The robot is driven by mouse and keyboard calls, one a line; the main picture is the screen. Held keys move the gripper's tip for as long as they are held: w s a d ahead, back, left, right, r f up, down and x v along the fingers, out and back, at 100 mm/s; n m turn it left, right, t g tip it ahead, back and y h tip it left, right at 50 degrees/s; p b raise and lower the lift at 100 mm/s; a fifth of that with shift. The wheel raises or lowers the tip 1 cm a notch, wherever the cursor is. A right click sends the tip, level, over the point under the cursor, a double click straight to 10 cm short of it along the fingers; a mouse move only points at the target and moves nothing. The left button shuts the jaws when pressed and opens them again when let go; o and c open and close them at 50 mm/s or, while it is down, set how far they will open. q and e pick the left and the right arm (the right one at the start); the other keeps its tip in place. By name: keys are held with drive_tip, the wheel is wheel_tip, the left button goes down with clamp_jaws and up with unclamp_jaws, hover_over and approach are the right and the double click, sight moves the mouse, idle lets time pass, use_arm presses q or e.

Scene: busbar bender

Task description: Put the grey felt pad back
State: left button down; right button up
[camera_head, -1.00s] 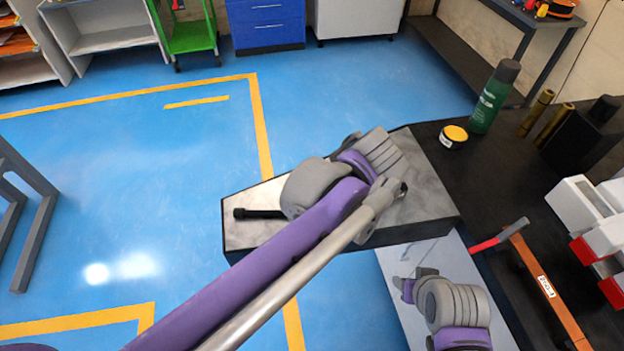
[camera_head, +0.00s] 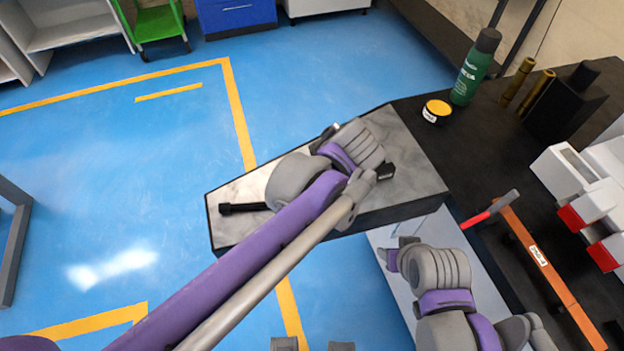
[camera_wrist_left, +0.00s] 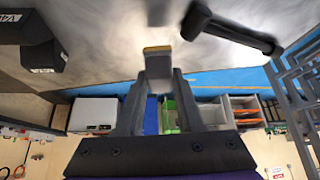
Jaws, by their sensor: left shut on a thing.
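In the left wrist view my left gripper (camera_wrist_left: 158,76) is shut on a small grey block with a yellowish edge, which I take for the grey felt pad (camera_wrist_left: 157,62). The pad is close to the pale grey worktop (camera_wrist_left: 110,35); I cannot tell whether it touches. In the head view my left arm reaches over this grey worktop (camera_head: 400,150), and its wrist hides the fingers and the pad. My right arm shows at the lower right, but its gripper cannot be made out.
A black rod-shaped handle (camera_head: 243,208) and a black block (camera_head: 386,172) lie on the worktop. The dark bench holds a yellow-lidded tin (camera_head: 436,111), green spray can (camera_head: 474,68), hammer (camera_head: 490,209) and orange bar (camera_head: 540,262). Blue floor lies left.

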use_arm(q)
drive_tip(key=shift+f, duration=2.1)
drive_tip(key=c, duration=0.5)
unclamp_jaws()
drive_tip(key=shift+f, duration=0.1)
drive_tip(key=shift+f, duration=0.15)
drive_tip(key=v, duration=1.1)
drive_tip(key=shift+a, duration=0.2)
